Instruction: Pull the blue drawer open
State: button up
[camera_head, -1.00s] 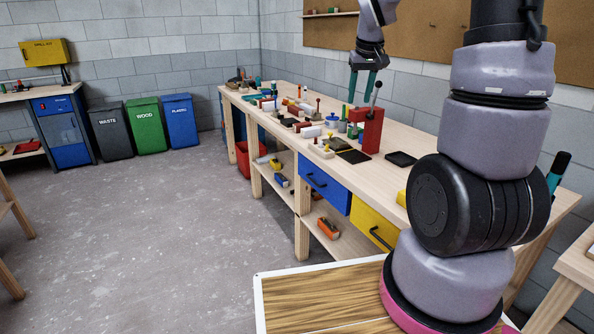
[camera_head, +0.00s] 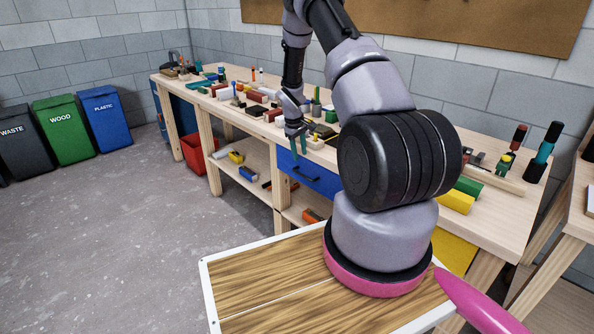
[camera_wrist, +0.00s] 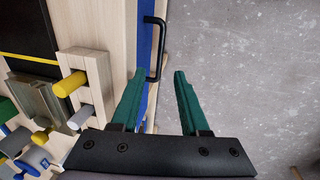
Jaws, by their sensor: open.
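The blue drawer (camera_head: 325,181) is in the front of the long workbench, and its front looks flush with the bench. Its dark bar handle (camera_head: 305,175) shows on the front. My gripper (camera_head: 298,151) is open and empty, pointing down just in front of the drawer's upper left part. In the wrist view, the handle (camera_wrist: 161,45) stands out from the narrow blue drawer front (camera_wrist: 143,45). My two green fingers (camera_wrist: 160,76) lie on either side of the handle's near end in the picture. I cannot tell whether they touch it.
The workbench top (camera_head: 487,215) carries many small items, including a wooden block with pegs (camera_wrist: 90,75) beside the drawer edge. A yellow drawer (camera_head: 452,256) is to the right, partly hidden by my arm. The floor (camera_head: 130,220) before the bench is clear.

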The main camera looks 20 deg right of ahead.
aim_at(303, 176)
jog(key=f, duration=0.3)
jog(key=d+f, duration=0.1)
jog(key=f, duration=0.5)
jog(key=shift+w+d+f, duration=0.3)
jog(key=shift+d+f, duration=0.05)
grip_shut()
dwell(0.9)
